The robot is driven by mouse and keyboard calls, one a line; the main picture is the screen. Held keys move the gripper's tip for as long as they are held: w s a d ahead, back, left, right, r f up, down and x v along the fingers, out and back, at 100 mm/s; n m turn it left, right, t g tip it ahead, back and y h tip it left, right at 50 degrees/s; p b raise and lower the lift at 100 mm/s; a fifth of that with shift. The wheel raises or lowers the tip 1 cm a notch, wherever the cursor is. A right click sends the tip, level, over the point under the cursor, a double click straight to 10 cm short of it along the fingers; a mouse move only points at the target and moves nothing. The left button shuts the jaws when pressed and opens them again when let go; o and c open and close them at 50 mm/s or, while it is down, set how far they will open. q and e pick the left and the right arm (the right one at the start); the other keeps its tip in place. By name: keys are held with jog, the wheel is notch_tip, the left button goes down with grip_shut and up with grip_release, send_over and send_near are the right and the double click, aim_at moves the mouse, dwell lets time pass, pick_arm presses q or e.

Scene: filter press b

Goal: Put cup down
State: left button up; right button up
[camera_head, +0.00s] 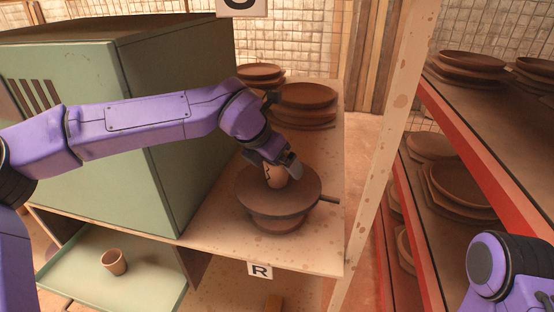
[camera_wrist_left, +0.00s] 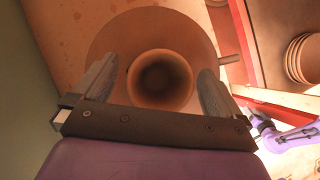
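A small tan clay cup (camera_head: 275,176) with dark marks stands upright at the middle of a round brown turntable (camera_head: 304,198), apparently resting on it. In the left wrist view I look down into the cup's open mouth (camera_wrist_left: 160,80), with the disc (camera_wrist_left: 110,38) beneath. My left gripper (camera_head: 279,163) reaches down over the cup. Its fingers (camera_wrist_left: 158,85) stand on both sides of the cup, with narrow gaps showing, so it looks open. The cup's far side is partly hidden by the gripper. My right arm shows at the lower right, but its gripper is out of view.
A green cabinet (camera_head: 190,120) stands left of the turntable. Brown plates are stacked (camera_head: 304,100) behind it. A short handle (camera_head: 328,199) sticks out at the turntable's right. Another cup (camera_head: 114,262) stands on a green tray (camera_head: 75,265) below. A red-edged shelf (camera_head: 480,165) holds plates at right.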

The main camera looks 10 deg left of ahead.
pick_arm(q)
jog(key=v, duration=1.2)
jog(key=shift+r, duration=0.1)
dwell(0.8)
